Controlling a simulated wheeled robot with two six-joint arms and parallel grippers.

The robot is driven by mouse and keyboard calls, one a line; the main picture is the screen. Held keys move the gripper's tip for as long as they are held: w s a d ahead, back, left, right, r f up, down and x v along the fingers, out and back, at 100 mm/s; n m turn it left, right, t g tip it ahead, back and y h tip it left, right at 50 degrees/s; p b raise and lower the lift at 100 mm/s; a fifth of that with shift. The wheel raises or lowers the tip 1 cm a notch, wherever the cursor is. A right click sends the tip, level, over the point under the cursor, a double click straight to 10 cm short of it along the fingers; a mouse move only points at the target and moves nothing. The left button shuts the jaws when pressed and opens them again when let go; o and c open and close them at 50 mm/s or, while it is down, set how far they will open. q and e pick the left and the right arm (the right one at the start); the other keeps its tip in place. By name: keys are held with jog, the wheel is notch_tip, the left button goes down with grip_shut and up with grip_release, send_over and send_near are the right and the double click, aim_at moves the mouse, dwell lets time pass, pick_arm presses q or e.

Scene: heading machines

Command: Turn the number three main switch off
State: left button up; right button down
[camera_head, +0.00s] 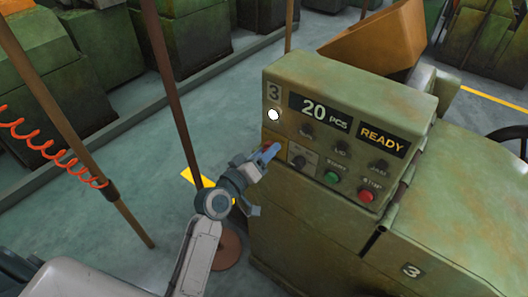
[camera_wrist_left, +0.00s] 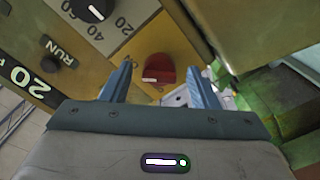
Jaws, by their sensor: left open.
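The number three control panel (camera_head: 425,112) is on a green machine, with a "3" plate and displays reading "20 PCS" and "READY". The main switch (camera_wrist_left: 160,67) is a red knob on a yellow plate (camera_wrist_left: 152,35) in the left wrist view, with a white mark on its near edge. In the head view its plate is at the panel's lower left, mostly hidden by my left gripper (camera_head: 266,153). The left gripper is open, its two fingers on either side of the red knob. My right gripper is not in view.
A round white lamp (camera_head: 273,115) is lit above the switch. A green button (camera_head: 331,177) and a red stop button (camera_head: 365,196) are to the right. A brown pole (camera_head: 175,90) stands left of the panel. Open floor (camera_head: 130,125) lies to the left.

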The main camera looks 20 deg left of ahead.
pick_arm(q)
jog(key=c, duration=0.9)
jog(key=shift+c, duration=0.4)
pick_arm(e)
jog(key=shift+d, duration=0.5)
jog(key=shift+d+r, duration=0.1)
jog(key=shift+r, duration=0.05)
pick_arm(q)
jog(key=shift+n, duration=0.3)
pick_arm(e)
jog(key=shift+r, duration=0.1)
pick_arm(q)
jog(key=shift+n+p, duration=4.65)
jog(key=shift+n, duration=3.95)
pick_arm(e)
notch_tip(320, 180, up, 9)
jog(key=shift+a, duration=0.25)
